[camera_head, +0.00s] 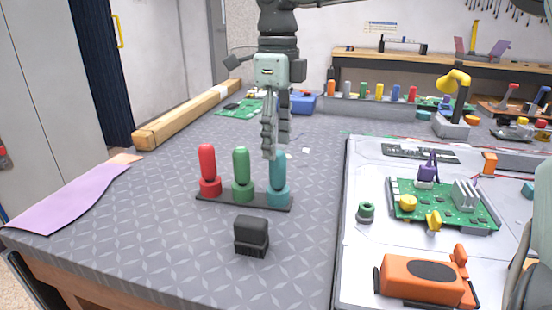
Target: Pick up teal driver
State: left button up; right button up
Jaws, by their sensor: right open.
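The teal driver (278,188) stands upright at the right end of a dark rack (222,200) on the grey table. A red driver (208,172) and a green driver (242,174) stand to its left in the same rack. My right gripper (273,148) points down from the top of the view, its fingertips at the top of the teal handle and partly covering it. It is open; the view does not show clearly whether the fingers touch the handle. My left gripper is not in view.
A black brush-like block (251,235) sits in front of the rack. A white panel with a green circuit board (470,215) and an orange tool (425,280) lies right. A purple cloth (70,200) lies left. A wooden beam (185,115) lies behind.

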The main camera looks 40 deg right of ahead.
aim_at(278, 172)
jog(key=shift+w+d, duration=0.1)
jog(key=shift+w, duration=0.1)
jog(key=shift+f, duration=0.3)
notch_tip(278, 172, down, 7)
jog(key=shift+s+p, duration=0.15)
jog(key=shift+p, duration=0.3)
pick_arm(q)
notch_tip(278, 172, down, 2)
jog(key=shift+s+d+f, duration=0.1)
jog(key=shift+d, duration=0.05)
pick_arm(e)
jog(key=shift+c, duration=0.4)
grip_shut()
